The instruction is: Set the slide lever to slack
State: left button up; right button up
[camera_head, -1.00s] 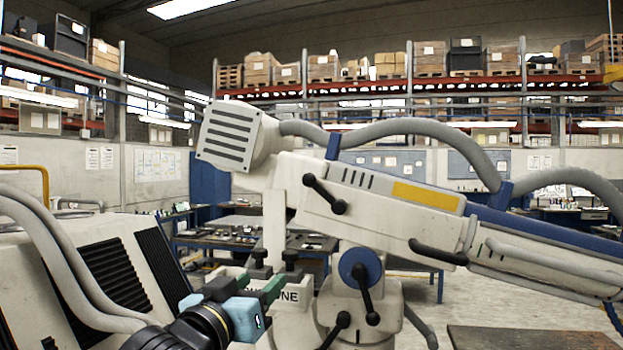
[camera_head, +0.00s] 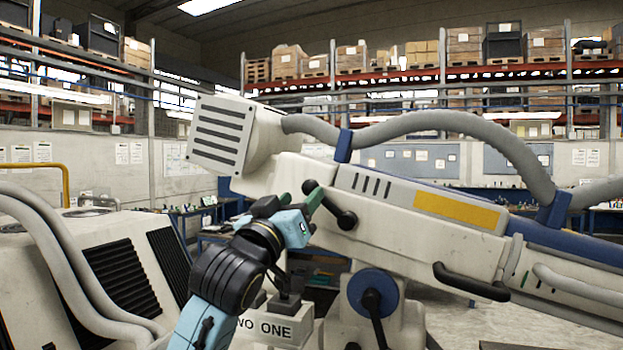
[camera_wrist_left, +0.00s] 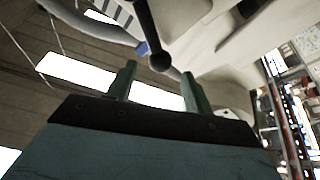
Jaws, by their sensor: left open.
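A black lever (camera_head: 328,203) with ball ends sits on the side of the white microscope arm (camera_head: 400,225), slanting down to the right. I cannot read a label naming it the slide lever. My left gripper (camera_head: 291,203) is open and empty, its green fingers beside the lever's upper-left end. In the left wrist view the lever's ball end (camera_wrist_left: 159,62) appears between the tips of the open left gripper (camera_wrist_left: 160,70); I cannot tell the depth gap. Another black lever (camera_head: 374,312) hangs from a blue round hub (camera_head: 371,292) lower down. My right gripper is not in view.
A white block (camera_head: 272,328) with partly hidden lettering stands below my left arm. A white vented housing (camera_head: 100,260) with grey hoses is at the left. Shelves with boxes stand far behind.

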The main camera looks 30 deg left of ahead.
aim_at(306, 191)
pick_arm(q)
jog(key=p+x, duration=0.1)
jog(key=x, duration=0.3)
jog(key=shift+w+r, duration=0.15)
jog(key=shift+w, duration=0.05)
jog(key=shift+w+r+p, duration=0.15)
jog(key=shift+w+p, duration=0.15)
jog(key=shift+w, duration=0.3)
jog(key=shift+c, duration=0.3)
grip_shut()
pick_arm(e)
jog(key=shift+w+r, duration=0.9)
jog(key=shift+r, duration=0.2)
